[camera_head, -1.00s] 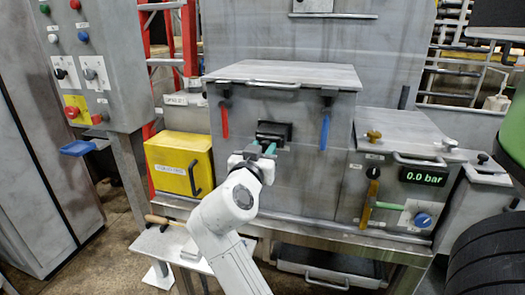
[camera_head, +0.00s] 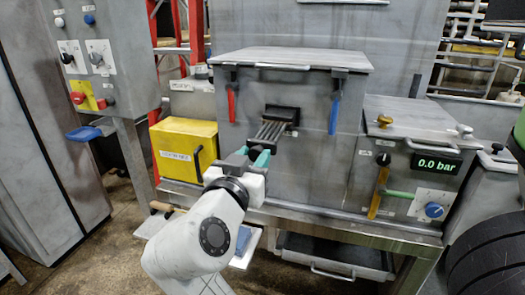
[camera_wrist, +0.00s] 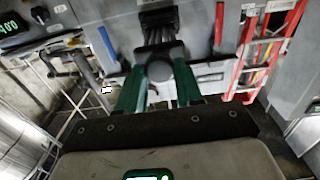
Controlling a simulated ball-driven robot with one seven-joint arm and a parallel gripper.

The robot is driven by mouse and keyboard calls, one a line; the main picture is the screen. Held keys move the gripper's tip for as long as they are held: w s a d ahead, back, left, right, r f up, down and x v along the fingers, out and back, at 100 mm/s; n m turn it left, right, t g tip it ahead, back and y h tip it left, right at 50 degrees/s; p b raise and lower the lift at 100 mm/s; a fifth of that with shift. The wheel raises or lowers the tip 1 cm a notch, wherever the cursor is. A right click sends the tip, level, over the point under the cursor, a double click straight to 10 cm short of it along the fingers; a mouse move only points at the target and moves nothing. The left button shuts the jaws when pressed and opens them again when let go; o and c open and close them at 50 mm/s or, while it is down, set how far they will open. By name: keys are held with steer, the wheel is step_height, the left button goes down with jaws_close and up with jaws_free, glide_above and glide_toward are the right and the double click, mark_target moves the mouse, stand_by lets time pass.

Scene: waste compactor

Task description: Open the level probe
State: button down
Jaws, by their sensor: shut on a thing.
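The level probe (camera_head: 269,131) shows as several thin grey rods drawn out of a black socket (camera_head: 284,113) on the front of the grey box. Its rods still reach into the socket. My gripper (camera_head: 257,152) is shut on the probe's outer end, its green fingers on both sides, in front of the box. In the wrist view, the dark round end of the probe (camera_wrist: 159,69) sits between the green fingers of my gripper (camera_wrist: 159,86). The rods (camera_wrist: 158,34) run from there to the socket (camera_wrist: 160,17).
A red handle (camera_head: 231,104) and a blue handle (camera_head: 334,115) hang either side of the socket. A yellow box (camera_head: 175,154) stands to the left. A panel reading 0.0 bar (camera_head: 437,164), with a yellow lever (camera_head: 378,192), is at right. Open air lies before the box.

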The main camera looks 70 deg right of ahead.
steer(key=a, duration=0.5)
steer(key=shift+s+a+b, duration=0.1)
steer(key=shift+s+b, duration=0.1)
steer(key=shift+b, duration=0.15)
steer(key=c, duration=0.8)
jaws_free()
steer(key=shift+o, duration=0.2)
steer(key=a+b, duration=0.1)
steer(key=a, duration=0.9)
steer(key=shift+s+a, duration=0.35)
steer(key=shift+s, duration=0.05)
